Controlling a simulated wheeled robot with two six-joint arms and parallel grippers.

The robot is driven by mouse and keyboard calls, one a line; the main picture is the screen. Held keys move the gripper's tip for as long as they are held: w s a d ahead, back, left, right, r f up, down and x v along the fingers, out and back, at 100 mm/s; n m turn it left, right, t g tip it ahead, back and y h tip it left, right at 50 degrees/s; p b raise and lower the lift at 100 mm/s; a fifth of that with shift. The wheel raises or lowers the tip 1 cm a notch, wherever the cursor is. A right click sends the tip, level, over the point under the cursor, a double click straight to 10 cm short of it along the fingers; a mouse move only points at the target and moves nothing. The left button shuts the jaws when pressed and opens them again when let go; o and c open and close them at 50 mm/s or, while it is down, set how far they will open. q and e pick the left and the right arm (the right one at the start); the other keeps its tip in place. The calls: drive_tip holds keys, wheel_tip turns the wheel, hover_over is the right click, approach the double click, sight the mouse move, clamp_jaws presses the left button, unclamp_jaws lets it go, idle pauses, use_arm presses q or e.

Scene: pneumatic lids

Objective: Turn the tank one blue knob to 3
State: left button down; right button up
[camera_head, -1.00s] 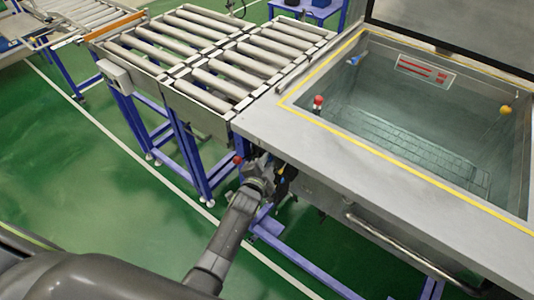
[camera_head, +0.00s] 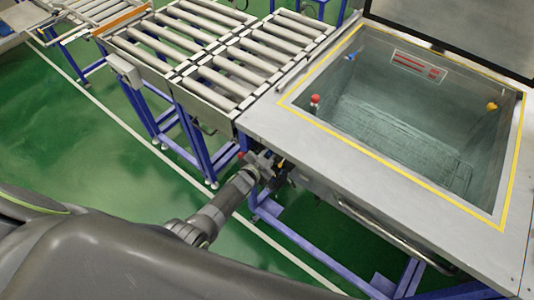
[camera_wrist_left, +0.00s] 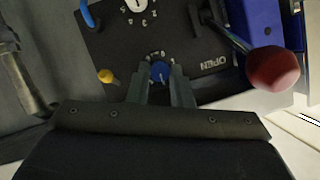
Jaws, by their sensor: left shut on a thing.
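The blue knob (camera_wrist_left: 160,71) sits on a dark control panel (camera_wrist_left: 205,55) in the left wrist view, with a ring of small white marks around it. My left gripper (camera_wrist_left: 162,88) has its two fingers on either side of the knob and is shut on it. The numbers on the dial are too small to read. In the head view my left gripper (camera_head: 268,168) is at the front left of the tank (camera_head: 400,110), below its rim, and the knob is hidden there. My right gripper is not in view.
A lever with a dark red ball (camera_wrist_left: 273,68) stands out close to the right of the knob. A yellow knob (camera_wrist_left: 106,76) is to its left, and a white gauge (camera_wrist_left: 135,5) is above. A roller conveyor (camera_head: 215,55) adjoins the tank.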

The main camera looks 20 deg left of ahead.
use_arm(q)
drive_tip(key=shift+n+h, duration=0.3)
drive_tip(key=shift+n, duration=0.2)
idle(0.4)
drive_tip(key=c, duration=1.3)
unclamp_jaws()
drive_tip(key=shift+s, duration=0.1)
drive_tip(key=v, duration=1.7)
drive_tip(key=shift+a+r, duration=0.15)
drive_tip(key=shift+r, duration=0.1)
